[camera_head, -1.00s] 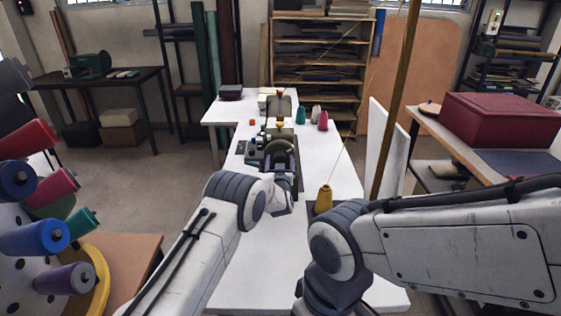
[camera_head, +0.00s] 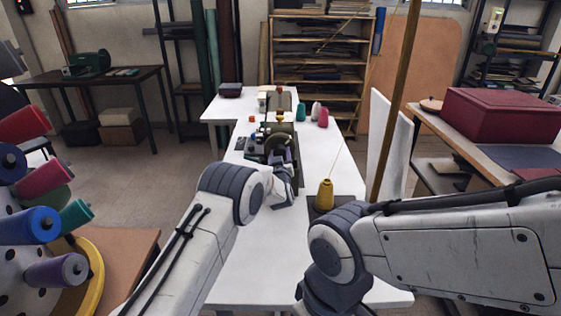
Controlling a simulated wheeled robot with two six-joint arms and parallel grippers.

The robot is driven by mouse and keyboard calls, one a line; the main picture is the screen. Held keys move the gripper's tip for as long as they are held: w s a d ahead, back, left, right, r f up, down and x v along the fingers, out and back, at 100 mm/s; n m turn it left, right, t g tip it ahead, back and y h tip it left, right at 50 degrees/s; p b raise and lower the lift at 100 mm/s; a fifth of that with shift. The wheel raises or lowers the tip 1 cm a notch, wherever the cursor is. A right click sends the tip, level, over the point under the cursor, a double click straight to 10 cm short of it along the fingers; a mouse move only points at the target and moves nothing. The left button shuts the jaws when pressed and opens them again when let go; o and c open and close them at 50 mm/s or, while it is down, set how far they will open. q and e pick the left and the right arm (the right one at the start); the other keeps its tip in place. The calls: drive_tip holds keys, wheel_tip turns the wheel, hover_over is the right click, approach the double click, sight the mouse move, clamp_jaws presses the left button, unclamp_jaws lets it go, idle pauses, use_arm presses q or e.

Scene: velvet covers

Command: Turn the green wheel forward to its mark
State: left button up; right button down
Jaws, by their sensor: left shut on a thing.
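The dark green wheel (camera_head: 274,148) is at the near end of a sewing machine (camera_head: 280,128) on the long white table. It is small and partly hidden behind my left gripper. My left gripper (camera_head: 286,157) is at the wheel's right side and shut on its rim; the fingertips are hard to make out. No mark on the wheel can be told at this size. My right arm comes in from the right and bends down at the table's near right; its gripper is not visible.
A yellow thread cone (camera_head: 325,195) stands right of my left wrist, with a thread rising from it. Teal (camera_head: 302,113) and crimson (camera_head: 323,118) cones stand farther back. A wooden pole (camera_head: 396,100) rises at the right. The white table (camera_head: 262,245) is clear in front.

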use_arm(q)
drive_tip(key=n+b, duration=0.4)
drive_tip(key=b, duration=0.1)
drive_tip(key=n+b, duration=0.4)
drive_tip(key=b, duration=0.2)
drive_tip(key=n+b, duration=0.4)
drive_tip(key=b, duration=0.1)
drive_tip(key=shift+f+n+b, duration=0.25)
drive_tip(key=shift+n+b, duration=0.05)
drive_tip(key=shift+b, duration=0.05)
drive_tip(key=shift+r+n+b, duration=0.15)
drive_tip(key=shift+n+b, duration=1.25)
drive_tip(key=shift+n, duration=0.1)
drive_tip(key=shift+a, duration=0.1)
drive_tip(key=o, duration=1.4)
